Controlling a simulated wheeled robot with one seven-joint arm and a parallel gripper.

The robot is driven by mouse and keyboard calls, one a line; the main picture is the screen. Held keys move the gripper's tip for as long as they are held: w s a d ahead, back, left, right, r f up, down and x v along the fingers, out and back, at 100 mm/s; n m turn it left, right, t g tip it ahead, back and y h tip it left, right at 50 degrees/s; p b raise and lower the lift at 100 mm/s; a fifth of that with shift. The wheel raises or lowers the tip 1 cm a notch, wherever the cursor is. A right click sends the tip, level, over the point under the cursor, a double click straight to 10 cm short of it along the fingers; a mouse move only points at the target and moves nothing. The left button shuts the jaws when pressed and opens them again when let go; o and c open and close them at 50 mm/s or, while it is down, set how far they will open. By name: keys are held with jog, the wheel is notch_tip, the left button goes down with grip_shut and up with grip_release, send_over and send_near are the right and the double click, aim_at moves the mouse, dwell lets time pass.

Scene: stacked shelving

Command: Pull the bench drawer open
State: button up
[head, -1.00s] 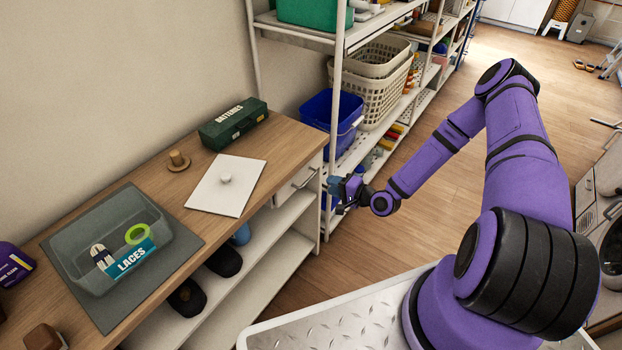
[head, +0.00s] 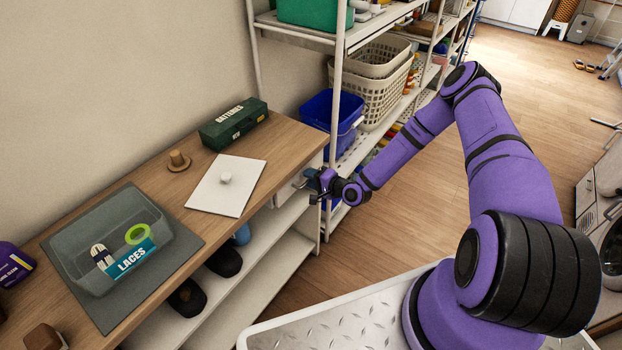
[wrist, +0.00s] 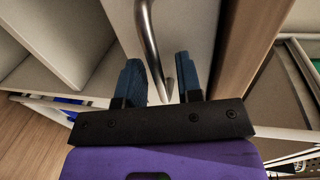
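The bench drawer (head: 284,194) is a white front under the right end of the wooden bench top; it looks closed. Its metal bar handle (wrist: 150,40) shows in the wrist view, standing out from the white drawer front (wrist: 192,30). My gripper (head: 312,186) is at the drawer front in the head view and hides part of the handle. In the wrist view, the two blue fingers of my gripper (wrist: 160,78) are apart. The handle's lower end lies between them, with a gap visible on each side.
Shelving with a blue bin (head: 330,122) stands close to the right of the bench. Open floor lies beyond my arm.

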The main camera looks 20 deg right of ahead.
grip_shut()
jog(key=f+v, duration=0.2)
jog(key=v, duration=0.7)
jog(key=f+v, duration=0.2)
jog(key=v, duration=0.8)
jog(key=shift+s+d, duration=0.3)
jog(key=shift+s, duration=0.25)
jog(key=shift+o, duration=0.4)
grip_release()
jog(key=shift+d, duration=0.1)
jog(key=v, duration=1)
jog(key=shift+s+d, duration=0.2)
jog(key=shift+s, duration=0.1)
jog(key=shift+r, duration=0.1)
